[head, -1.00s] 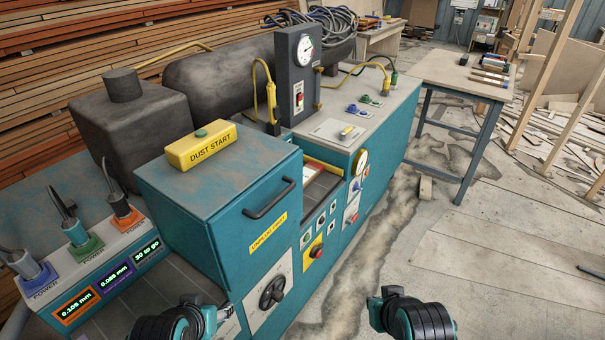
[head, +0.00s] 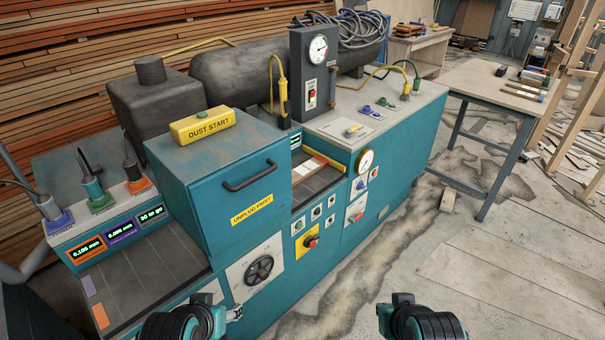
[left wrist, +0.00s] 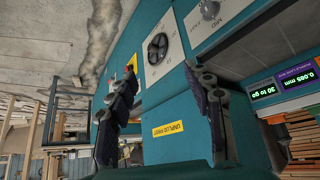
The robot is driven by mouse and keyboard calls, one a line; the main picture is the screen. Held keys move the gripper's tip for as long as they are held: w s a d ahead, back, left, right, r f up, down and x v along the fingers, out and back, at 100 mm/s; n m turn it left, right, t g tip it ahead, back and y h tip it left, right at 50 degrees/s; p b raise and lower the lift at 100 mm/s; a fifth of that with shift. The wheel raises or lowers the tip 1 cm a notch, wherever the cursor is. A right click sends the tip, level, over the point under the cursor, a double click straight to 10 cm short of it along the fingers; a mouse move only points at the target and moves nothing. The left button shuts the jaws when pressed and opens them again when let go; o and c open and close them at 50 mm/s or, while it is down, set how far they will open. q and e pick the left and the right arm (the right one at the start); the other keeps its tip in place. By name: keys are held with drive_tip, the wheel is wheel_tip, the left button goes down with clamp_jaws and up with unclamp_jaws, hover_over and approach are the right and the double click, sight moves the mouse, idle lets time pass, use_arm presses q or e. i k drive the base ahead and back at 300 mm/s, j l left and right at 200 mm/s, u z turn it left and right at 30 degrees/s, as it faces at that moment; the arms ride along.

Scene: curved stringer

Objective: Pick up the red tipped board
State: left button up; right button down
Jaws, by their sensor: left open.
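In the head view, a pale board with a red end (head: 318,158) appears to lie in the recess on the right side of the teal machine (head: 215,195), beyond its tall housing. Its full length is partly hidden. My left gripper (head: 236,313) is low in the picture, in front of the machine and well apart from that recess. In the left wrist view, the left gripper's (left wrist: 163,110) two dark fingers are spread and empty, with the machine's front behind them. My right gripper (head: 385,318) is at the bottom right over the floor; its fingers are too small to judge.
The machine carries a handle (head: 250,176), handwheel (head: 259,270) and plugged cables (head: 92,185). A side table (head: 480,82) holds several boards.

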sight(301, 173)
drive_tip(key=i+l+z, duration=0.6)
drive_tip(key=i+z, duration=0.25)
drive_tip(key=i+l+z, duration=0.2)
drive_tip(key=i, duration=0.6)
drive_tip(key=i+u, duration=0.15)
drive_tip(key=u, duration=0.2)
drive_tip(key=i+u, duration=0.2)
drive_tip(key=u, duration=0.2)
drive_tip(key=i+u, duration=0.15)
drive_tip(key=u, duration=0.2)
